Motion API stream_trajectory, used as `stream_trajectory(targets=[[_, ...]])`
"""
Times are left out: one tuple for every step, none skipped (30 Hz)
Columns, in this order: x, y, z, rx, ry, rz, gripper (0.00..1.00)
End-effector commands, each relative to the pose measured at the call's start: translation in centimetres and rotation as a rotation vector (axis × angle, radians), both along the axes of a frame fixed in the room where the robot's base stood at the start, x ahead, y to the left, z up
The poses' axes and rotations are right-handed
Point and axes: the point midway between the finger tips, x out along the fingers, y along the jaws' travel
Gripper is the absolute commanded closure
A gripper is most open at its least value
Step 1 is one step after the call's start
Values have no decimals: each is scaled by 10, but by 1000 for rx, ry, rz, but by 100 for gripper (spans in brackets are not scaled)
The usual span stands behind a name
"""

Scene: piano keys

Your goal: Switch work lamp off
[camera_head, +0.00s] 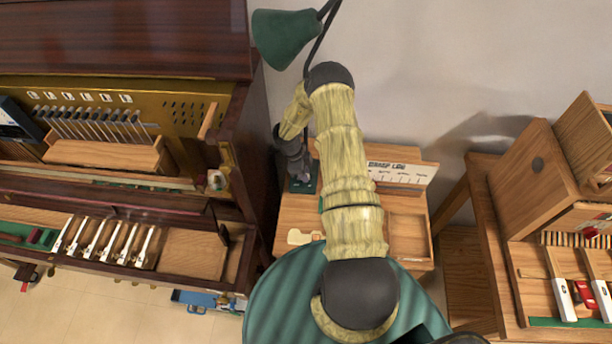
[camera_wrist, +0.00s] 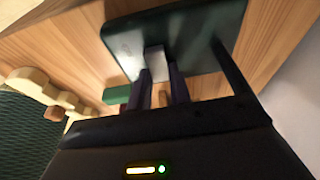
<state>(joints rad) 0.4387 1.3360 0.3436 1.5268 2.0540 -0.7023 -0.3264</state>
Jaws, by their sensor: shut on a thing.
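The work lamp has a green shade (camera_head: 285,36) at the top of the head view, on a thin dark stem. No glow shows on the shade, and its inside is hidden. Its dark green base (camera_head: 312,178) sits on a wooden bench, partly behind my gripper (camera_head: 302,174). In the wrist view the base (camera_wrist: 205,32) fills the upper middle, with a pale switch piece (camera_wrist: 154,62) standing on it. My gripper's fingers (camera_wrist: 164,88) are at this switch and are shut on it. Whether the switch is on or off cannot be told.
The wooden bench (camera_head: 297,215) also holds a labelled white card (camera_head: 400,172) and a pale wooden cut-out (camera_head: 303,237). A dark piano cabinet (camera_head: 130,45) stands close on the left. A wooden table (camera_head: 487,225) with key parts stands right. A green-ridged stool top (camera_head: 272,295) is in front.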

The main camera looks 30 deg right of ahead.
Motion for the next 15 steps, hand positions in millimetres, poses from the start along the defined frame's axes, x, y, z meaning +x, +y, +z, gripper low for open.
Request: stream_trajectory(targets=[[1, 2, -3, -21, 13, 2, 100], [2, 2, -3, -33, 19, 2, 100], [2, 2, -2, -47, 28, 1, 100], [2, 2, -2, -54, 33, 1, 100], [2, 2, -1, -61, 37, 0, 100], [2, 2, 0, -65, 41, 0, 100], [2, 2, 0, -68, 43, 0, 100], [2, 2, 0, -68, 44, 0, 100], [2, 2, 0, -69, 44, 0, 100], [2, 2, 1, -68, 44, 0, 100], [2, 2, 1, -68, 44, 0, 100], [2, 2, 1, -68, 44, 0, 100], [2, 2, 1, -68, 43, 0, 100], [2, 2, 1, -68, 43, 0, 100], [2, 2, 1, -68, 43, 0, 100]])
